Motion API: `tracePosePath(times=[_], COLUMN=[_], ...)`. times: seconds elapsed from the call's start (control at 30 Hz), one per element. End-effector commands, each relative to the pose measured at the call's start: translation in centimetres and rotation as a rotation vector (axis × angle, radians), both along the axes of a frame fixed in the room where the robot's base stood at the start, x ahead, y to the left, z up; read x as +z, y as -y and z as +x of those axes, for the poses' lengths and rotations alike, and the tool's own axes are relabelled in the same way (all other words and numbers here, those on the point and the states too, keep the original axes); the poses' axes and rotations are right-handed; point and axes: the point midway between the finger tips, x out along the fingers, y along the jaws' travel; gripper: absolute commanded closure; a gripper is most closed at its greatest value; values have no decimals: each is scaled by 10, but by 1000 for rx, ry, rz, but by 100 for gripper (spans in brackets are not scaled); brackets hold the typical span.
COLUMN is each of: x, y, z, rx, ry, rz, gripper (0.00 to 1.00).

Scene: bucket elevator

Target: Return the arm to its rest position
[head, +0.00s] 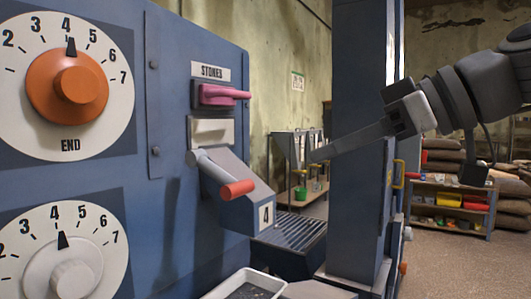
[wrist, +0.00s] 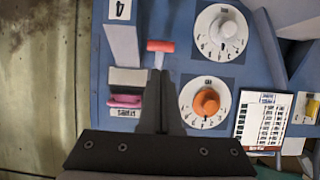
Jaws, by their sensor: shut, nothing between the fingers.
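My gripper (head: 318,154) reaches in from the right in the head view, its narrow fingers together and empty. It is in the air in front of the blue column and appears apart from the panel. In the wrist view my gripper (wrist: 161,75) points at the panel, which appears upside down, and its tips overlap the area near the red-handled lever (wrist: 160,46). In the head view that lever (head: 237,189) tilts down to the right over the chute marked 4 (head: 248,190). No object is held.
The blue panel (head: 170,110) carries an orange dial (head: 77,85), a white dial (head: 70,279) and a pink lever (head: 222,95) under the STONES label. A blue column (head: 355,200) stands behind my gripper. A white tray (head: 246,272) sits below. Shelves (head: 455,222) and sacks are behind right.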

Motion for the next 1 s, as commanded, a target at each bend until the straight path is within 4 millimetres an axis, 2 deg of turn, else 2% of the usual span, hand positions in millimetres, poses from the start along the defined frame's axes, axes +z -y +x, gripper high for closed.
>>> tracePosePath(times=[0.07, 0.17, 0.27, 0.4, 0.5, 0.6, 0.8, 0.83, 0.87, 1.0], x=[-9, -38, -86, -164, -213, -256, -324, -327, -307, -277], y=[1, -2, -7, -10, -7, -1, 16, 19, 18, 17], z=[-2, -6, -13, -30, -44, -59, -87, -89, -87, -86], rx=[-18, -78, -186, -379, -518, -644, -860, -884, -878, -872], ry=[-31, -126, -267, -445, -525, -572, -597, -595, -594, -596], rz=[-1, -5, -27, -90, -144, -198, -295, -305, -296, -294], gripper=[100, 100, 100, 100, 100, 100, 100, 100, 100, 100])
